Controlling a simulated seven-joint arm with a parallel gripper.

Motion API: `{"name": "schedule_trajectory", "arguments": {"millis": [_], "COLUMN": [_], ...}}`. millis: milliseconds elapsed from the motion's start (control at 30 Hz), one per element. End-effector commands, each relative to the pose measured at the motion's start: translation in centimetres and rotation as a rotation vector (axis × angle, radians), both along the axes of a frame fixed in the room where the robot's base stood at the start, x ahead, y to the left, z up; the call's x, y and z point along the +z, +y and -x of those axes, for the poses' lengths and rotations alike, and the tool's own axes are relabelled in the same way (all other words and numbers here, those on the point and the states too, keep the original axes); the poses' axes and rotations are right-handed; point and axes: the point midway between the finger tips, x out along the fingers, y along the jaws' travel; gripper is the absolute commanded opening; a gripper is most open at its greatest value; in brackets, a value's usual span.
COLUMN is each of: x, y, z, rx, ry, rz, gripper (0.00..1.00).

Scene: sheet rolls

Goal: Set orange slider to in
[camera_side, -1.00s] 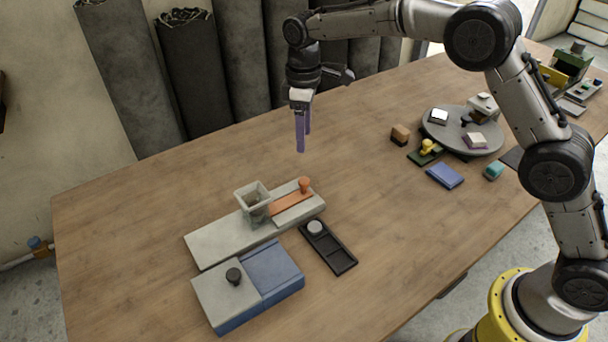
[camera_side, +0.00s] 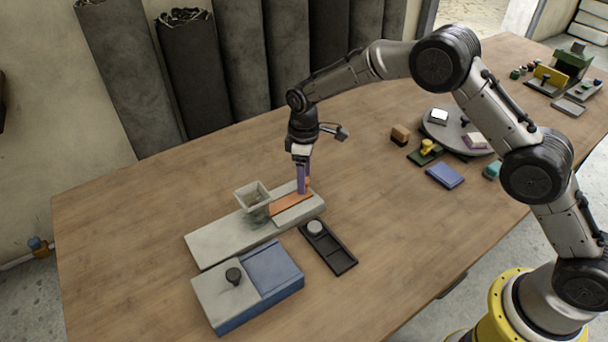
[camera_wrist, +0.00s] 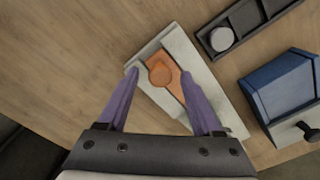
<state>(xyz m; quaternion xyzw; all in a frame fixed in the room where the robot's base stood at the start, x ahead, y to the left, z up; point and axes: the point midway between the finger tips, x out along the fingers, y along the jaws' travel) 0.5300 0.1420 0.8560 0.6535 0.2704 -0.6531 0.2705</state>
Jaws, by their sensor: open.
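The orange slider (camera_side: 290,204) lies in a grey base (camera_side: 212,242) that holds a light funnel-like hopper (camera_side: 252,197). Its strip runs from beside the hopper toward the base's right end. In the wrist view the slider's round orange knob (camera_wrist: 161,74) sits between and ahead of my purple fingertips. My gripper (camera_side: 302,190) is open, pointing down at the knob end of the slider; its fingers hide most of the knob in the side view. In the wrist view my gripper (camera_wrist: 159,72) has one finger on either side of the knob, with no visible contact.
A blue-and-grey box (camera_side: 270,270) with a black knob and a black tray (camera_side: 335,255) with a grey disc stand in front of the base. A round turntable (camera_side: 465,145), a brown block (camera_side: 400,135) and a blue block (camera_side: 444,175) lie to the right.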

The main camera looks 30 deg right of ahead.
Motion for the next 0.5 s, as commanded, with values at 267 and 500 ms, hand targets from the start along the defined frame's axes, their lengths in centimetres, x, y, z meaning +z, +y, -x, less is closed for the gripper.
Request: {"name": "schedule_trajectory", "arguments": {"millis": [267, 500], "x": [-0.02, 0.00], "y": [0.00, -0.01], "z": [0.01, 0.01], "rx": [0.000, 0.000], "ry": [0.000, 0.000], "rz": [0.000, 0.000], "gripper": [0.56, 0.13]}}
